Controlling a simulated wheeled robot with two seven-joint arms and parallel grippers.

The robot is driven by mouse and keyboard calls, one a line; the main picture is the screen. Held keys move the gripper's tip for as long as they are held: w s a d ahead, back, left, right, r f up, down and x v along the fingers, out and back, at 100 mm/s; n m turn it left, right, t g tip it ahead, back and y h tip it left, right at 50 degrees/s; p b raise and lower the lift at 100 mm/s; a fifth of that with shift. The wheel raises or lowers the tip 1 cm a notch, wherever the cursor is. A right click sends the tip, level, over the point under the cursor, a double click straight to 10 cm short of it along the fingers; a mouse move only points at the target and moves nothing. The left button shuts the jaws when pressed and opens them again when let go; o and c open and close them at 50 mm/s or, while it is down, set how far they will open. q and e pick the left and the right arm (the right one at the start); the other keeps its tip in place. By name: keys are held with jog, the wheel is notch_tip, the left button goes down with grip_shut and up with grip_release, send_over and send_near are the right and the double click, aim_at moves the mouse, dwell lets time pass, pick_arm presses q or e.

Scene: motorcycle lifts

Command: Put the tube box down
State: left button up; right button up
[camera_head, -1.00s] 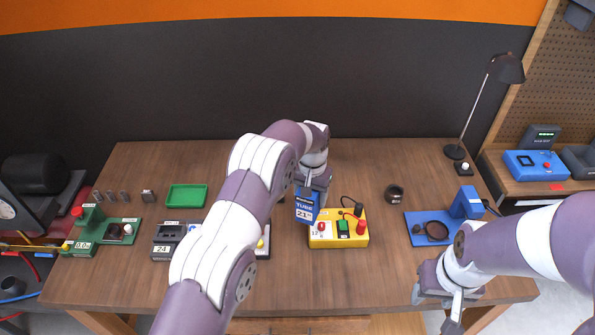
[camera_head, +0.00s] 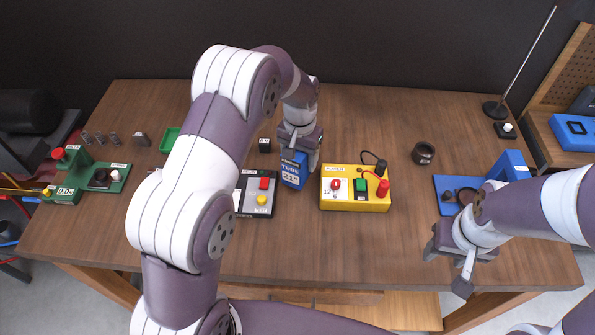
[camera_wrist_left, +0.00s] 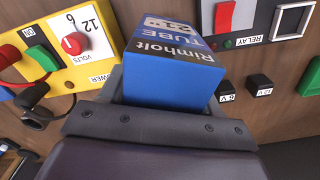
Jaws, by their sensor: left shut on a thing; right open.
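The tube box (camera_head: 292,171) is blue with a white-lettered "TUBE 21" label. It is upright between the yellow power unit (camera_head: 355,190) and the black relay unit (camera_head: 256,195). My left gripper (camera_head: 300,150) is above the box and shut on it. In the left wrist view the box (camera_wrist_left: 170,75) stands out from between the jaws, its held end hidden. Whether its bottom touches the table I cannot tell. My right gripper (camera_head: 455,255) is open and empty near the table's front right edge.
A small black block (camera_head: 265,145) stands behind the relay unit. A dark ring-shaped cup (camera_head: 423,153), a blue fixture (camera_head: 510,167) and a lamp (camera_head: 497,110) are to the right. A green tray (camera_head: 170,140) and a green device (camera_head: 70,185) are left. Bare wood (camera_head: 330,240) lies in front.

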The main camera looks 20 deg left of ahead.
pick_arm(q)
jog(key=shift+s+a+f+p, duration=0.2)
jog(key=shift+s+f+p, duration=0.25)
jog(key=shift+s, duration=0.25)
jog(key=f, duration=0.3)
jog(key=shift+w+p, duration=0.3)
jog(key=shift+p, duration=0.05)
jog(key=shift+w+f, duration=0.15)
jog(key=shift+f, duration=0.15)
jog(key=shift+s, duration=0.2)
jog(key=o, duration=1.3)
jog(key=shift+f, duration=0.1)
jog(key=shift+w, duration=0.1)
pick_arm(e)
jog(key=shift+s+r, duration=0.1)
jog(key=shift+r, duration=0.65)
